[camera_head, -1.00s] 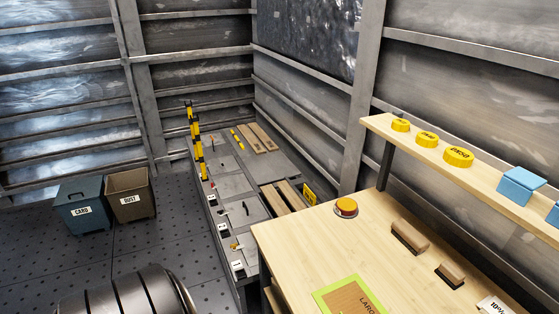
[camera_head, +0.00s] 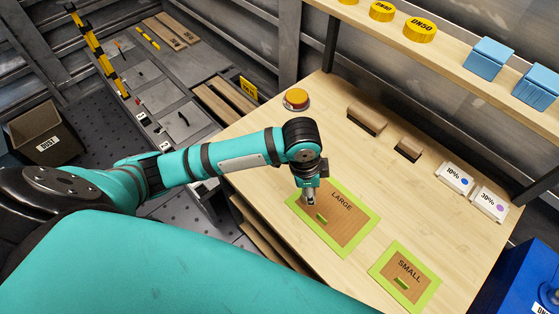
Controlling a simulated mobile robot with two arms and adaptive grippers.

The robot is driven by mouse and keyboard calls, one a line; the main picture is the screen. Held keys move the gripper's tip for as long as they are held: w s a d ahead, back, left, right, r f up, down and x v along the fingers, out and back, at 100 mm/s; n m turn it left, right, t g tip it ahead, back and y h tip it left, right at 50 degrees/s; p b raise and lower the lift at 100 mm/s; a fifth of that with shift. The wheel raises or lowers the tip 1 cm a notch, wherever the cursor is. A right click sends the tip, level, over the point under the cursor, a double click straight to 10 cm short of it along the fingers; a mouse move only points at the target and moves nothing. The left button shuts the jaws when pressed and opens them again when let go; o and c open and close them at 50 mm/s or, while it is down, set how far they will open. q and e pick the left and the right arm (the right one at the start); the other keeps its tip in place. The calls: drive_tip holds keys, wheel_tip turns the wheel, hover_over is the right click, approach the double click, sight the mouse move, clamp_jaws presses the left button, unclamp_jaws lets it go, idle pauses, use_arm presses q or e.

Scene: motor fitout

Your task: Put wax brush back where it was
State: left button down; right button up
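Two brown block-shaped brushes lie on the wooden table (camera_head: 470,220): a longer one (camera_head: 366,119) and a shorter one (camera_head: 408,149), side by side near its back edge. I cannot tell which is the wax brush. A green-edged brown panel marked LARGE (camera_head: 350,228) and a smaller one marked SMALL (camera_head: 411,274) lie nearer the front. My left gripper (camera_head: 309,198) points down at the left part of the LARGE panel, away from both brushes. Its fingers are too small to tell open from shut. My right gripper is not in view.
Two white blocks, 10% (camera_head: 454,178) and 30% (camera_head: 489,203), stand at the right. A shelf (camera_head: 450,60) above the table holds yellow DN50 discs (camera_head: 420,31) and blue blocks (camera_head: 488,58).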

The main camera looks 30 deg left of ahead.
use_arm(q)
drive_tip(key=shift+w+a+r, duration=0.1)
drive_tip(key=shift+w+a, duration=0.05)
drive_tip(key=shift+a, duration=0.05)
drive_tip(key=w+a+p, duration=0.1)
drive_tip(key=w+a, duration=0.1)
drive_tip(key=a, duration=0.2)
drive_tip(key=w+a+f+p, duration=0.1)
drive_tip(key=w+a, duration=0.2)
drive_tip(key=w+a+p, duration=0.1)
drive_tip(key=w+a, duration=0.2)
drive_tip(key=a, duration=0.1)
drive_tip(key=shift+w+a+f, duration=0.15)
drive_tip(key=shift+a, duration=0.2)
drive_tip(key=shift+w+a+f+p, duration=0.1)
drive_tip(key=shift+w+a+p, duration=0.25)
drive_tip(key=shift+a, duration=0.15)
drive_tip(key=shift+a+f, duration=0.2)
drive_tip(key=shift+f, duration=0.1)
wheel_tip(320, 180, down, 2)
drive_tip(key=shift+w+f+p, duration=0.1)
drive_tip(key=shift+f+p, duration=0.05)
drive_tip(key=shift+p, duration=0.4)
drive_tip(key=shift+f, duration=0.3)
drive_tip(key=shift+f, duration=0.1)
